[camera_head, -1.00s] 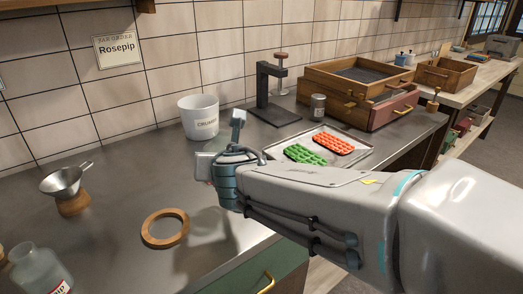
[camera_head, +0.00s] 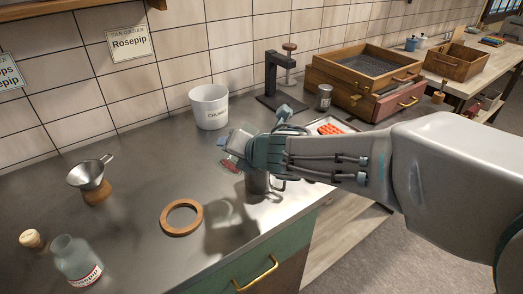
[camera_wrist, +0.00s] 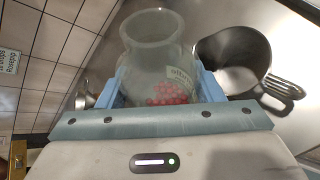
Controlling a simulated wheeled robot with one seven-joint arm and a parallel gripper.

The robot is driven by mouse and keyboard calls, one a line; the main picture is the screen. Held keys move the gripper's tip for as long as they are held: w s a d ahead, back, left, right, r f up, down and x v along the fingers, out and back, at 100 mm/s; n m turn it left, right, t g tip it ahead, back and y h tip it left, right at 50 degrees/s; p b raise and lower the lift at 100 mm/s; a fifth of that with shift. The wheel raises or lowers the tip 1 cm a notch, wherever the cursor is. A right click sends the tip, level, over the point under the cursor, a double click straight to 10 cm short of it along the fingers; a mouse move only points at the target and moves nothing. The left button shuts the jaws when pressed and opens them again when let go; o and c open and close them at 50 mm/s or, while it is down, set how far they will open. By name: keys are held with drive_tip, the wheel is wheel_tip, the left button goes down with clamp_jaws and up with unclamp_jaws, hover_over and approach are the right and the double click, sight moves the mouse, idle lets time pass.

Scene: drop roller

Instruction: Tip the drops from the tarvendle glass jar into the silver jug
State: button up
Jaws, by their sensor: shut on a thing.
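My gripper (camera_head: 230,150) is shut on a clear glass jar and holds it above the worktop. In the wrist view the glass jar (camera_wrist: 150,56) sits between the blue fingers, with several red drops (camera_wrist: 168,93) low inside it. Its label is only partly visible, and I cannot read the name. The jar looks tilted, but its exact angle is unclear. The silver jug (camera_wrist: 222,48), with its handle at the right, stands close beside the jar in the wrist view. In the head view the jug (camera_head: 257,184) shows below my gripper, its top hidden by my arm.
A wooden ring (camera_head: 168,224) lies on the worktop to the left. A metal funnel on a wooden stand (camera_head: 92,181), a Rosepip jar (camera_head: 76,262) and a cork (camera_head: 32,239) are farther left. A white pot (camera_head: 208,108), a press (camera_head: 272,88) and a tray (camera_head: 347,125) stand behind.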

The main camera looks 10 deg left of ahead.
drive_tip(key=shift+r+m+p, duration=0.15)
drive_tip(key=shift+m+p, duration=0.15)
drive_tip(key=shift+p, duration=0.2)
drive_tip(key=p, duration=0.1)
drive_tip(key=m+g+y+p, duration=0.1)
drive_tip(key=shift+s+a+r+p, duration=0.1)
drive_tip(key=shift+s+r+p, duration=0.05)
drive_tip(key=shift+r+p, duration=0.25)
drive_tip(key=shift+f, duration=0.3)
drive_tip(key=shift+s+a+f+m+g+y+p, duration=0.1)
drive_tip(key=shift+f+m+g+y+p, duration=0.1)
drive_tip(key=shift+m+g+y+p, duration=0.3)
drive_tip(key=shift+a+f+m+g+y+p, duration=0.1)
drive_tip(key=shift+f+m+g+y+p, duration=0.15)
drive_tip(key=shift+m+y+p, duration=0.35)
drive_tip(key=shift+d+f+m+g+y+p, duration=0.2)
drive_tip(key=shift+f+m+g+y+p, duration=0.4)
drive_tip(key=shift+m+p, duration=0.7)
drive_tip(key=shift+w+d+r+m+g+y+p, duration=0.15)
drive_tip(key=shift+w+r+m+g+y+p, duration=0.1)
drive_tip(key=shift+r+m+y+p, duration=0.2)
drive_tip(key=shift+w+d+r+m+g+y+p, duration=0.1)
drive_tip(key=shift+w+r+m+g+y+p, duration=0.1)
drive_tip(key=shift+r+m+y+p, duration=0.25)
drive_tip(key=shift+w+d+f+m+y+b, duration=0.1)
drive_tip(key=shift+f+m+y+b, duration=0.1)
drive_tip(key=shift+m+y+b, duration=0.15)
drive_tip(key=shift+f, duration=0.15)
